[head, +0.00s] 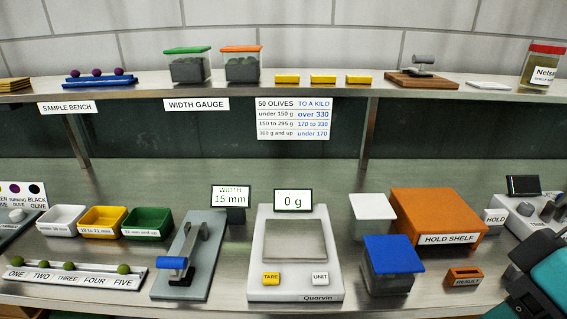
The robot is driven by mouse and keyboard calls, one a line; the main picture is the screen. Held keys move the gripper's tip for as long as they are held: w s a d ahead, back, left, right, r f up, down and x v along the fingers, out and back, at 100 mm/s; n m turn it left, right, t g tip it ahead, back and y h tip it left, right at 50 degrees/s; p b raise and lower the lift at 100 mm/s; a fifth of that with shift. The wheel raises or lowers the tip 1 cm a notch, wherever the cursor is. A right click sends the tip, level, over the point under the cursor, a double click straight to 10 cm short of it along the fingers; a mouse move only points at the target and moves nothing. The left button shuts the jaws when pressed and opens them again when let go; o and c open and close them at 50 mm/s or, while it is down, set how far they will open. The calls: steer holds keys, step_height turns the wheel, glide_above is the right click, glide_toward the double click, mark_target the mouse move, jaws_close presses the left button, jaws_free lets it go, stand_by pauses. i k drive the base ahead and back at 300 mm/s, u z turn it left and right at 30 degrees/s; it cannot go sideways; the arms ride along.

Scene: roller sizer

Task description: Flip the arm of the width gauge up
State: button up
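The width gauge (203,272) is a flat grey-green plate on the bench, left of the scale. Its grey metal arm (190,243) runs low along the plate from the back toward the front. A blue grip (173,263) sits at the arm's front end, close above the plate, so the arm looks down. The gauge's display (231,197) behind it reads 15 mm. A teal and black part of my own arm shows at the bottom right corner, far from the gauge. My gripper's fingertips cannot be made out.
The scale (295,283), reading 0 g, stands right of the gauge. The green bin (148,224) and a numbered olive rack (75,279) stand left. A blue-lidded container (392,255), an orange hold shelf (438,213) and a result holder (464,276) are further right. A shelf (230,91) spans above.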

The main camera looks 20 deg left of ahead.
mark_target(178, 266)
steer(key=u, duration=1)
